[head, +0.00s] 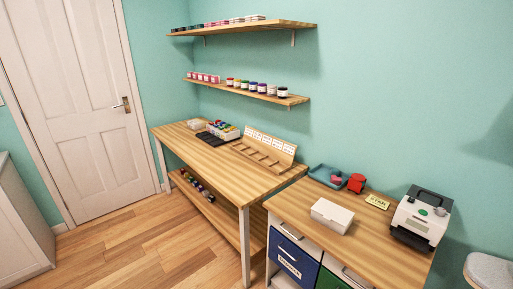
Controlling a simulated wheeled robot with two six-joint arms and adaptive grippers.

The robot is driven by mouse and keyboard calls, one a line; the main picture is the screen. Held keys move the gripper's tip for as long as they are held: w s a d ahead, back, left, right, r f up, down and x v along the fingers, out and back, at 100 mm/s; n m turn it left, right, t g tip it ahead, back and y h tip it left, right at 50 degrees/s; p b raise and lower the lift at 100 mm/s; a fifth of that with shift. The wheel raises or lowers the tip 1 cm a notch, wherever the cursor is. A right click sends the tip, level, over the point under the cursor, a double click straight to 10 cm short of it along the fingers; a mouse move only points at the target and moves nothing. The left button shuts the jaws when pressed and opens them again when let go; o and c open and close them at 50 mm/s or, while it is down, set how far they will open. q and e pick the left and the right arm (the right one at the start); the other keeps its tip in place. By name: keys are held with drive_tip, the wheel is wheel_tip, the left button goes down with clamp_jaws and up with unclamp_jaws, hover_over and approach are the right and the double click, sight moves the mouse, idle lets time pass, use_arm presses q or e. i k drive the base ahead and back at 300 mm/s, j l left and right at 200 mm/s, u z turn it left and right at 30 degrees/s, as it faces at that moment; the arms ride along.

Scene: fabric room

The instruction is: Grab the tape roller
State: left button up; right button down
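A small red object (356,184), which looks like a tape roller, stands on the wooden top of the drawer desk (375,232), close to the wall. It is too small to make out its details. Just left of it is a blue-grey tray (318,174) with a pinkish-red item (337,180) at its right end. I cannot tell what that item is. Neither of my grippers shows in the head view.
A white box (332,215) sits at the desk's front, a yellow sign (377,202) and a grey-white machine (420,217) to the right. A long workbench (215,163) adjoins on the left. Two wall shelves (245,28) hold jars. The wooden floor (150,238) in front is clear.

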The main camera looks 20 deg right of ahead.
sight(357, 184)
drive_tip(key=z, duration=1.45)
